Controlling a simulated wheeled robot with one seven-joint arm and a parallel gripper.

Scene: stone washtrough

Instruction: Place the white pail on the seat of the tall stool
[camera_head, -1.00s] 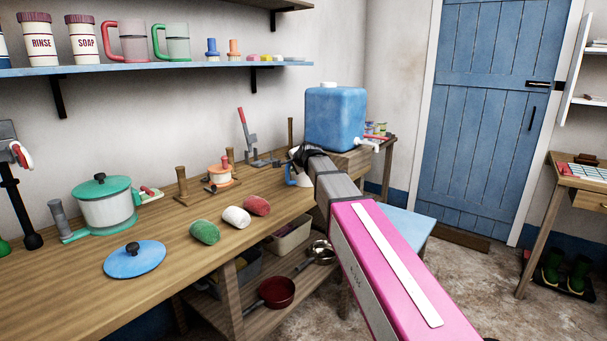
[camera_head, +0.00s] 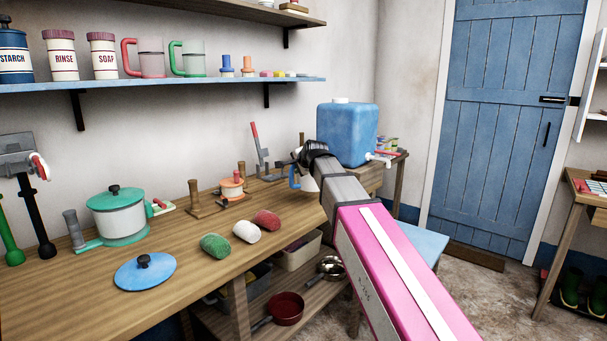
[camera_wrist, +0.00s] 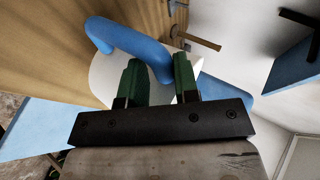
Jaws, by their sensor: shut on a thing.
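The white pail (camera_wrist: 105,75) with a blue handle (camera_wrist: 130,38) is at my gripper (camera_wrist: 158,62) in the wrist view. The green fingers are shut on the handle, which passes between them. In the head view, a small part of the pail (camera_head: 309,184) shows above the workbench's far end, mostly hidden behind my arm; I cannot tell whether it touches the bench. A light blue seat (camera_head: 425,245), likely the tall stool's, shows just right of my arm, partly covered by it. A pale blue surface (camera_wrist: 40,128) at the wrist view's left edge looks like the same seat.
The wooden workbench (camera_head: 185,265) holds a green-lidded pot (camera_head: 117,218), a blue lid (camera_head: 146,272) and rolled cloths (camera_head: 247,231). A blue tank (camera_head: 347,135) stands behind my gripper. A shelf (camera_head: 190,83) runs above. Floor is open at right.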

